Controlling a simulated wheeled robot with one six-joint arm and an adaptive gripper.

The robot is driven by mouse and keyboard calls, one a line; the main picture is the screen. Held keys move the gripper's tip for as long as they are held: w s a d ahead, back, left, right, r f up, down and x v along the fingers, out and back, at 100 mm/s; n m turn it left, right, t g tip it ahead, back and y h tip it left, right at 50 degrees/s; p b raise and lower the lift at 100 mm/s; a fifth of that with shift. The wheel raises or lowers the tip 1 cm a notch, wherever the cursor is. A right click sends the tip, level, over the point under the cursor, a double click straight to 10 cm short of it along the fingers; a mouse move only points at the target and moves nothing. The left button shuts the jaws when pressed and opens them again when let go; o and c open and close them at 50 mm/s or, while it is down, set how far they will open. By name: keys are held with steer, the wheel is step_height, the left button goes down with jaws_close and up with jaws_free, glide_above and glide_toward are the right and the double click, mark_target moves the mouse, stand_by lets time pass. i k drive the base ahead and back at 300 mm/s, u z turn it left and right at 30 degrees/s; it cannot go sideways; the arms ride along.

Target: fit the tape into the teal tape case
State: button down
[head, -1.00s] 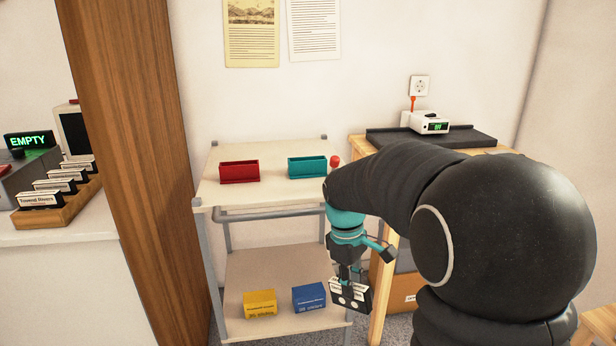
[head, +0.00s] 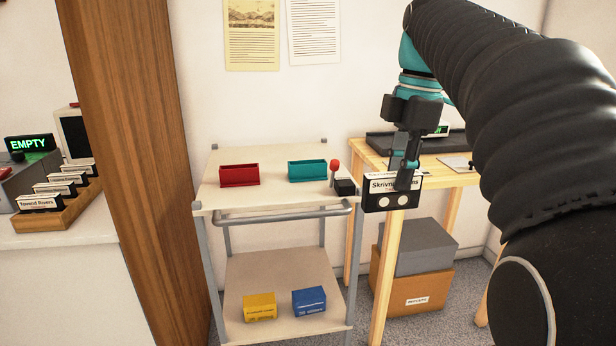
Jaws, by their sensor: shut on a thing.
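The teal tape case (head: 307,172) stands on the cart's top shelf, right of the middle, with its open side up. My gripper (head: 402,178) is shut on a black tape (head: 391,195) with a white label that reads in part "Skrivn...ms". The fingers hide part of the label. The tape hangs upright below my gripper, to the right of the teal case in the picture and apart from it, in front of the wooden table.
A red open case (head: 239,175) stands left of the teal one. A red-knobbed lever on a black box (head: 345,186) stands at the shelf's right end. Yellow (head: 259,307) and blue (head: 309,300) cases sit on the lower shelf. A wooden table (head: 452,178) is at right.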

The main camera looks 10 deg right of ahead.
mark_target(307, 176)
steer(key=i, duration=1)
